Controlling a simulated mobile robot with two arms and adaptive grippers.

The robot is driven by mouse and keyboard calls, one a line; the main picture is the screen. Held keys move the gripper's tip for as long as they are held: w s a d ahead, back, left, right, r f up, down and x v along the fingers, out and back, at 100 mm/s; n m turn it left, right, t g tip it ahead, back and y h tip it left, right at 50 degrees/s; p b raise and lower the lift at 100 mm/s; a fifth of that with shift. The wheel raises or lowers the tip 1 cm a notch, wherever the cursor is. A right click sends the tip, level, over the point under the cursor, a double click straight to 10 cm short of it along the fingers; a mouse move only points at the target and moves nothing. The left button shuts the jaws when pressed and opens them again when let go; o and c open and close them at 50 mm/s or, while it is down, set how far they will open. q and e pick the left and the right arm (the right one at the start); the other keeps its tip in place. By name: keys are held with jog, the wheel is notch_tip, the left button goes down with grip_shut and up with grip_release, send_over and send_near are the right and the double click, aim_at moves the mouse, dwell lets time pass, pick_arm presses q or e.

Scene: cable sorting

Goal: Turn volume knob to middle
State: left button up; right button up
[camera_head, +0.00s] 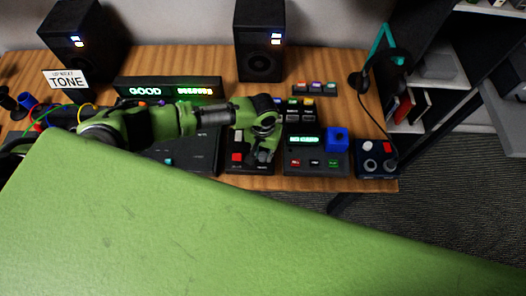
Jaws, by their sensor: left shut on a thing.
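My green left arm reaches in from the left across the desk. Its gripper (262,155) points down over a small black panel (238,167) with red buttons. The gripper is shut on a small control at the right side of this panel. The fingers hide that control, so I cannot make out its shape or which way it is turned. No label for a volume knob is readable. My right gripper is not in view.
A console with a green display (303,140) and blue block (337,139) stands right of the gripper, then a dark box with round controls (371,164). Two speakers (262,62) and a lit sign (170,88) stand behind. My green body covers the lower foreground.

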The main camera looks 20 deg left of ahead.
pick_arm(q)
jog(key=m+p, duration=0.1)
jog(key=m, duration=0.2)
jog(key=shift+m, duration=0.4)
jog(key=m, duration=0.3)
jog(key=shift+m, duration=0.3)
jog(key=m, duration=0.3)
jog(key=shift+m+p, duration=0.3)
jog(key=shift+m, duration=1.8)
jog(key=o, duration=1.1)
jog(key=shift+r, duration=0.15)
